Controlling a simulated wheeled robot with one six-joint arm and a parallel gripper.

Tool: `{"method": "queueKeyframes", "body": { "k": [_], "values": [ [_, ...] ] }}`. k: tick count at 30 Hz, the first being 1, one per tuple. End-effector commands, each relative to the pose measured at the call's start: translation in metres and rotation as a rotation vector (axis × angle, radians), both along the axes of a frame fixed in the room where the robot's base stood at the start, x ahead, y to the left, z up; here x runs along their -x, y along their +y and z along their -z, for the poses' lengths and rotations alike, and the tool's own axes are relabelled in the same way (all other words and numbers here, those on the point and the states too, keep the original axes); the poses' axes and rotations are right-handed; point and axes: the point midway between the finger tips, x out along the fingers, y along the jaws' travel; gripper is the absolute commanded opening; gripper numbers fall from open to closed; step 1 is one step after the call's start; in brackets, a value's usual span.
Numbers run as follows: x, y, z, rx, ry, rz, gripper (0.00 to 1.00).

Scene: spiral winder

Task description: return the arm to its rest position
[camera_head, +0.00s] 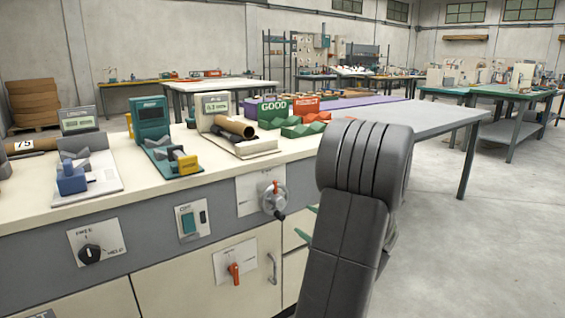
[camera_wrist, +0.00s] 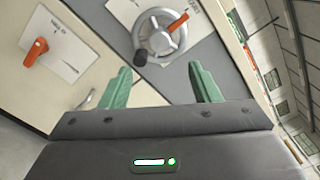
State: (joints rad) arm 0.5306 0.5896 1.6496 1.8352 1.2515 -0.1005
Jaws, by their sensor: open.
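My gripper (camera_wrist: 160,88) shows in the wrist view with two green fingers spread wide apart and nothing between them. It faces the bench front, just below the round handwheel (camera_wrist: 160,38) with its red pointer and black knob. In the head view my dark grey arm stands at the right of the bench, in front of its corner. Green fingertips (camera_head: 306,222) show at the arm's left edge, right of and below the handwheel (camera_head: 272,198). The rest of the gripper is hidden behind the arm. The gripper appears apart from the handwheel.
The bench (camera_head: 150,205) carries several devices, a brown tube (camera_head: 235,127) on a stand, a green GOOD bin (camera_head: 273,113) and a red bin (camera_head: 306,106). An orange lever (camera_head: 234,270) and a drawer handle (camera_head: 272,268) project from the front. Open floor (camera_head: 470,240) lies to the right.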

Motion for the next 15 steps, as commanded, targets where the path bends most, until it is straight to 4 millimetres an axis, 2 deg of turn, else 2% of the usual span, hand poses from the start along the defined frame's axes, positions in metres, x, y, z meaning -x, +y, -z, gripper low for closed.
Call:
{"method": "queueKeyframes", "body": {
  "k": [15],
  "values": [
    [-0.083,0.062,0.003,-0.001,0.001,-0.004,0.56]
  ]
}}
